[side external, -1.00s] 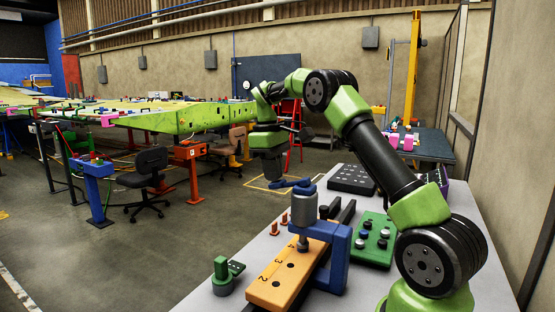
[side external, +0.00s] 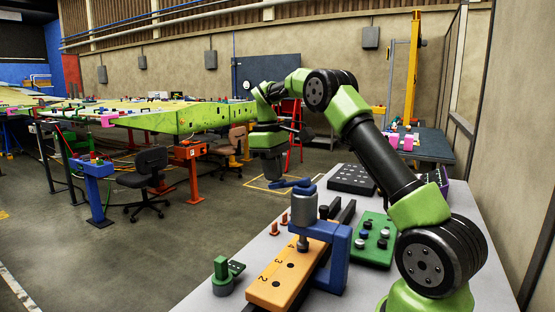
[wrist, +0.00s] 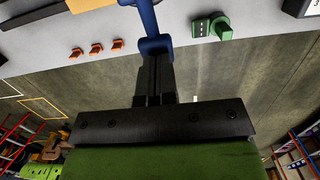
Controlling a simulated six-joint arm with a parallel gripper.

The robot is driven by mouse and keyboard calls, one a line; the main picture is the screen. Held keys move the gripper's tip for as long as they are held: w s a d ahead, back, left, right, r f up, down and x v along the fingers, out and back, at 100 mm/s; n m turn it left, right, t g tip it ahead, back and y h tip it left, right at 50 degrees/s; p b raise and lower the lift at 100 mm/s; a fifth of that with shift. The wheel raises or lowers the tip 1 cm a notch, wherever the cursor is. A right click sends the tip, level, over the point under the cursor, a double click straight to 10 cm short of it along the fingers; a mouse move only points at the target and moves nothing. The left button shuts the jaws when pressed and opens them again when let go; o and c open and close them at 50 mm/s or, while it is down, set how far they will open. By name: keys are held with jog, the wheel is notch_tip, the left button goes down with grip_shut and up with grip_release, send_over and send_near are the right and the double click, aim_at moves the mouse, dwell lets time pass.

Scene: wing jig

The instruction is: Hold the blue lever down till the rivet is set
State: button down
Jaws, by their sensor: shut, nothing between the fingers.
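The blue lever (side external: 293,184) sits on top of the grey press cylinder (side external: 304,212) of a blue C-frame (side external: 339,262). My gripper (side external: 273,181) is shut and empty, fingers pointing down at the lever's outer end. In the wrist view the closed fingers (wrist: 155,72) meet the rounded end of the blue lever (wrist: 155,45); whether they press on it, I cannot tell. The rivet under the cylinder is hidden.
Small orange rivets (wrist: 96,48) stand on the grey bench (side external: 205,300). A green knob unit (side external: 225,276) is left of the block. A green board with buttons (side external: 372,245) and a black perforated tray (side external: 352,179) lie to the right and behind. The bench edge is close to the fingers.

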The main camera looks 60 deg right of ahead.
aim_at(286, 183)
dwell(0.6)
jog(key=shift+s+r, duration=0.3)
jog(key=shift+r, duration=0.4)
jog(key=t, duration=0.1)
jog(key=r+t, duration=0.1)
jog(key=t, duration=0.2)
jog(key=shift+s+r, duration=0.25)
jog(key=shift+s, duration=0.1)
jog(key=w+v, duration=0.1)
jog(key=v, duration=1.3)
jog(key=s+a+m+t, duration=0.15)
jog(key=s+a, duration=0.35)
jog(key=a, duration=0.9)
jog(key=s+a+f+m+t+y, duration=0.2)
jog(key=s+a+f+t, duration=0.1)
jog(key=s+a+f, duration=0.5)
jog(key=shift+s+a+f, duration=0.25)
jog(key=shift+s+f, duration=0.4)
jog(key=shift+s, duration=0.3)
jog(key=shift+m, duration=0.25)
